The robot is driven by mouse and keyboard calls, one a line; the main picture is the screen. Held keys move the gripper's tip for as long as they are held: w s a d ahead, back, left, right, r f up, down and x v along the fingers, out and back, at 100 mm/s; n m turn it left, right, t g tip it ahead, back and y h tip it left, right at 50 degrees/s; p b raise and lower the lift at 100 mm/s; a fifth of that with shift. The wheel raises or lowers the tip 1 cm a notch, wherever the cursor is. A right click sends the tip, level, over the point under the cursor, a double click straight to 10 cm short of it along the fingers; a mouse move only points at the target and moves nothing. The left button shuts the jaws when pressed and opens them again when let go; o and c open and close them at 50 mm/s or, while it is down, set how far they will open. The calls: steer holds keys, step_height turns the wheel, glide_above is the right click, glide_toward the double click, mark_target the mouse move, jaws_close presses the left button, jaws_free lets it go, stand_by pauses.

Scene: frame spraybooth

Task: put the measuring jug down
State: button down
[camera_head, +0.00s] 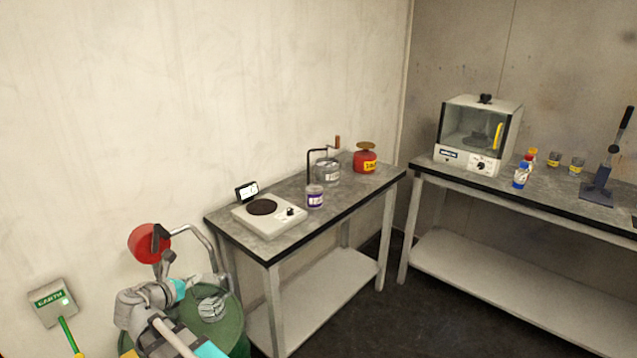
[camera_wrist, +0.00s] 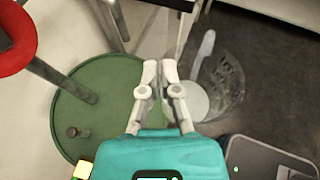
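The measuring jug (camera_wrist: 228,88) is clear, with a pale round base showing through its wall. In the wrist view it sits right of my fingertips, against dark floor. My gripper (camera_wrist: 160,72) has its two pale fingers close together at the jug's near side, shut on what looks like its handle, though the contact is hard to see. In the head view the jug (camera_head: 211,308) appears in front of the green drum (camera_head: 233,332), beside my gripper. The drum's flat top (camera_wrist: 95,100) lies below and left of the fingers in the wrist view.
A red round part (camera_head: 149,243) and a bent metal pipe (camera_head: 197,238) rise by the drum.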

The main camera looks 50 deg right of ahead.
step_height(320, 180, up, 6)
steer(key=p, duration=0.5)
steer(key=shift+r, duration=0.15)
steer(key=shift+a, duration=0.1)
